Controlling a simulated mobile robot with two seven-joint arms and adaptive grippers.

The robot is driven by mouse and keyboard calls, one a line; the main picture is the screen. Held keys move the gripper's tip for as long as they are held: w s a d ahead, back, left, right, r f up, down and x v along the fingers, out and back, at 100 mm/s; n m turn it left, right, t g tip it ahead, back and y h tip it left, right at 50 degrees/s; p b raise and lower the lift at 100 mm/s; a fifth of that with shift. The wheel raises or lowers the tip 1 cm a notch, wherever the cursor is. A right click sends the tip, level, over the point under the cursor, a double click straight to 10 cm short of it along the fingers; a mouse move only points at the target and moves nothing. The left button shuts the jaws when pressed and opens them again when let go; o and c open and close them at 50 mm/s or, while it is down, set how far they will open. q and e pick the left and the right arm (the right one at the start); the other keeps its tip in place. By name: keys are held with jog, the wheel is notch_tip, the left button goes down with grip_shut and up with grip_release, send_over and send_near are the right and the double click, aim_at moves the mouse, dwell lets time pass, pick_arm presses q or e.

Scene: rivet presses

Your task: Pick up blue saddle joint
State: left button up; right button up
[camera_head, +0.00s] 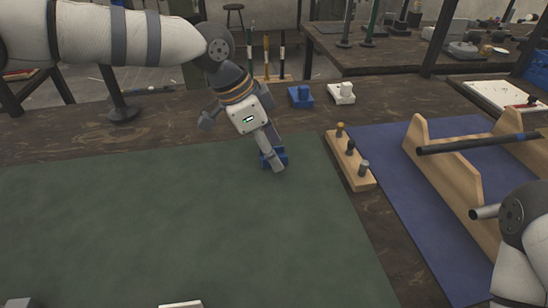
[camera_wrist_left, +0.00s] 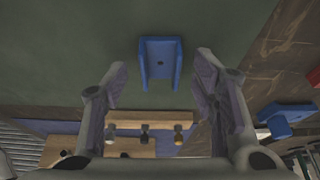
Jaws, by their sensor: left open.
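The blue saddle joint (camera_head: 281,158) is a small U-shaped block on the green mat, near its far right edge. In the left wrist view the saddle joint (camera_wrist_left: 160,46) shows two side walls and a flat base with a small hole. My left gripper (camera_head: 273,152) is over it and partly hides it in the head view. In the left wrist view the gripper (camera_wrist_left: 161,74) is open, with one finger to each side of the joint and gaps between. My right gripper is not in view; only part of the right arm shows at lower right.
Another blue part (camera_head: 300,97) and a white part (camera_head: 341,93) stand on the table behind. A wooden block with several pegs (camera_head: 349,161) lies right of the green mat (camera_head: 150,220). A wooden rack (camera_head: 450,160) carries dark rods on a blue mat. The green mat's middle is clear.

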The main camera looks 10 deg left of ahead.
pick_arm(q)
jog(key=shift+f, duration=0.1)
jog(key=c, duration=1)
jog(key=shift+c, duration=0.2)
